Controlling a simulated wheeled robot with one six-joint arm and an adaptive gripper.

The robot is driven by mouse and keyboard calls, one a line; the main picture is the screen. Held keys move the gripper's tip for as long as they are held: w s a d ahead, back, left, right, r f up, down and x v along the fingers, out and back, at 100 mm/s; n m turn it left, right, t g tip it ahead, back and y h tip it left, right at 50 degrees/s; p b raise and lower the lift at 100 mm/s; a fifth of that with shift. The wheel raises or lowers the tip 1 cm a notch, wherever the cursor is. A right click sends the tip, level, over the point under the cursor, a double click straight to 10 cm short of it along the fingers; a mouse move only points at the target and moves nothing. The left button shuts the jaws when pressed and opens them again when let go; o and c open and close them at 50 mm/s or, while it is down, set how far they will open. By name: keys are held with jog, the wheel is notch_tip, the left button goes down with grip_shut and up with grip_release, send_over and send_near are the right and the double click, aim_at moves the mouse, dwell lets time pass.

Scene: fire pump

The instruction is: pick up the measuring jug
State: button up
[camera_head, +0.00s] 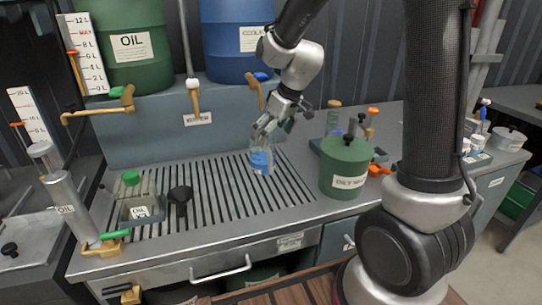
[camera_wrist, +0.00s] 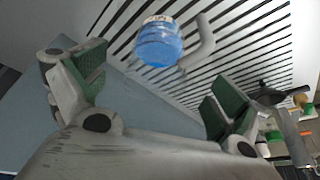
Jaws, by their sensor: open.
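The measuring jug (camera_head: 261,160) is clear with blue liquid in it and stands on the slatted drain grate, below the blue drum. In the wrist view the jug (camera_wrist: 160,45) lies beyond the fingertips, near the top, with its pale curved handle to the right. My gripper (camera_head: 272,126) is just above the jug in the head view and overlaps its top. Whether a finger touches the jug is unclear.
A green oily waste can (camera_head: 344,167) stands right of the jug. A black funnel (camera_head: 180,196) and a green-capped container (camera_head: 141,206) are on the left of the grate. Oil (camera_head: 124,45) and blue (camera_head: 236,38) drums with taps stand behind. The grate beside the jug is clear.

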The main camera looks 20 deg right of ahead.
aim_at(264, 151)
jog(key=shift+n, duration=0.4)
jog(key=x, duration=0.7)
jog(key=shift+w+a+f, duration=0.1)
jog(key=shift+w+f, duration=0.2)
jog(key=shift+w, duration=0.05)
jog(key=c, duration=1.3)
